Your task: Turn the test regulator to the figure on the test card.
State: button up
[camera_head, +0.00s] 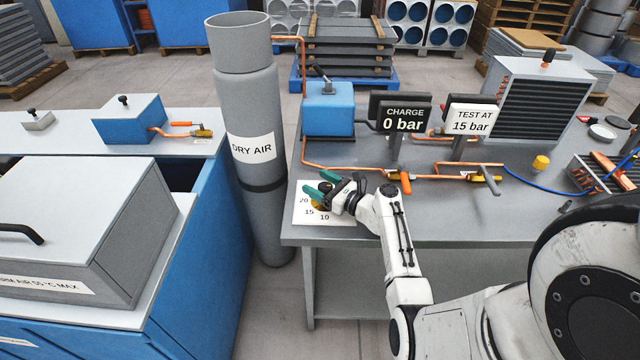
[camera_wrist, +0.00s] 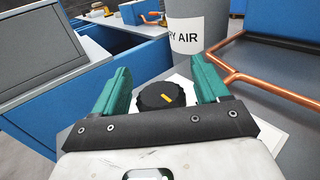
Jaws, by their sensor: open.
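The test regulator is a black knob (camera_wrist: 162,95) with a yellow pointer mark, in the wrist view. It stands on a white dial plate (camera_head: 335,216) at the table's near left corner; the figures 20, 15 and 10 show. My gripper (camera_head: 318,184) is over the plate in the head view and hides much of the knob. In the wrist view my gripper (camera_wrist: 162,82) is open, its green fingers either side of the knob with a gap at each side. The test card (camera_head: 472,120) reads "TEST AT 15 bar". The charge display (camera_head: 403,119) reads "CHARGE 0 bar".
A tall grey DRY AIR cylinder (camera_head: 250,150) stands just left of the table. Copper pipe (camera_head: 340,170) runs along the table behind the dial plate. A blue pump box (camera_head: 328,108) stands at the back. An orange-handled valve (camera_head: 405,183) is right of my gripper.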

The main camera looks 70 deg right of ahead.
jog(key=shift+c, duration=0.2)
jog(key=c, duration=0.9)
jog(key=shift+m+h, duration=0.3)
jog(key=shift+h, duration=0.2)
